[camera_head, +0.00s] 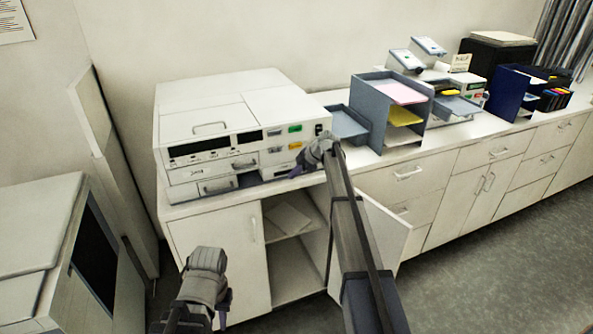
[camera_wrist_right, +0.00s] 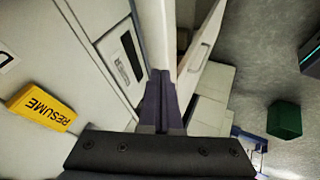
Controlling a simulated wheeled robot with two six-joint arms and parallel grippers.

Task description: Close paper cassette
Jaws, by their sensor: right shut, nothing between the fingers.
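A white office machine (camera_head: 235,125) stands on the left end of the counter. Its lower left paper cassette (camera_head: 186,191), with a grey handle, sits at the bottom of the front; a dark gap shows to its right, and I cannot tell exactly how far it stands out. My right gripper (camera_head: 298,172) is in front of the machine's lower right side. In the right wrist view its fingers (camera_wrist_right: 162,98) are together and empty, near a white panel with a dark recess (camera_wrist_right: 127,62). My left gripper (camera_head: 222,308) hangs low in front of the cabinet; its fingers are mostly hidden.
The yellow RESUME button (camera_wrist_right: 43,107) is left of my right fingers in the wrist view. A cabinet door (camera_head: 385,235) stands open below the counter. A grey paper tray rack (camera_head: 368,118) stands right of the machine. Another white machine (camera_head: 35,230) is at the left.

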